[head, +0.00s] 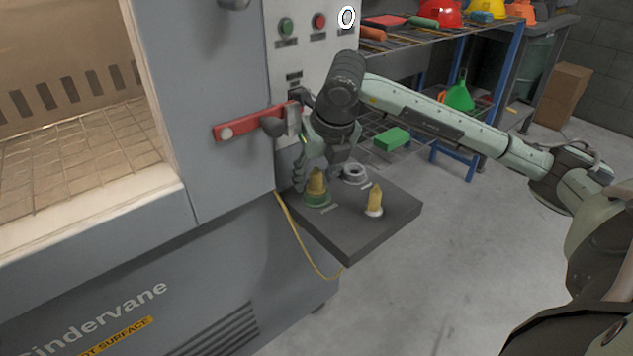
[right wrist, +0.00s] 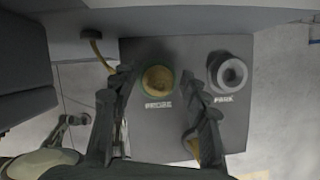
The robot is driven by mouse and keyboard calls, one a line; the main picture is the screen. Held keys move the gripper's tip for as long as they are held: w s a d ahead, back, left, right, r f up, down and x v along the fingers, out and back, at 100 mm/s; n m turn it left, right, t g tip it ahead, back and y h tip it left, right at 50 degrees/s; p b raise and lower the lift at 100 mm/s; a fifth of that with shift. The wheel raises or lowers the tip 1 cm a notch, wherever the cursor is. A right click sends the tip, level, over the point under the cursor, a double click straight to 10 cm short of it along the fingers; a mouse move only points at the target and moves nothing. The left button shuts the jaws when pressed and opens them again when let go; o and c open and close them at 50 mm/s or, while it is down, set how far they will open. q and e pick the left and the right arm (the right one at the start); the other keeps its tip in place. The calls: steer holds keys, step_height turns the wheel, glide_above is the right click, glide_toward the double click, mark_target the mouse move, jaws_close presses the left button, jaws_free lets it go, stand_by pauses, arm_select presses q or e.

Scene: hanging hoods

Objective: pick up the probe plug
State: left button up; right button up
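The probe plug is a yellow plug (head: 317,183) seated in a green ring on a dark shelf (head: 390,226); it shows from above in the right wrist view (right wrist: 158,80), over a "PROBE" label. My right gripper (head: 318,170) is low over it. In the right wrist view my right gripper (right wrist: 157,78) is open, with one finger on each side of the plug and visible gaps between. The head view partly hides the plug behind the fingers. My left gripper is not recognisable in either view.
A grey socket (right wrist: 228,72) marked "PARK" is close to the right finger. A second yellow plug (head: 375,200) stands on the shelf in a pale ring. A yellow cable (head: 300,230) hangs along the shelf's left side. A red handle (head: 240,127) projects from the oven just behind.

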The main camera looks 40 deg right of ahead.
jaws_close()
steer(key=shift+d+r, duration=0.1)
steer(key=shift+r, duration=0.05)
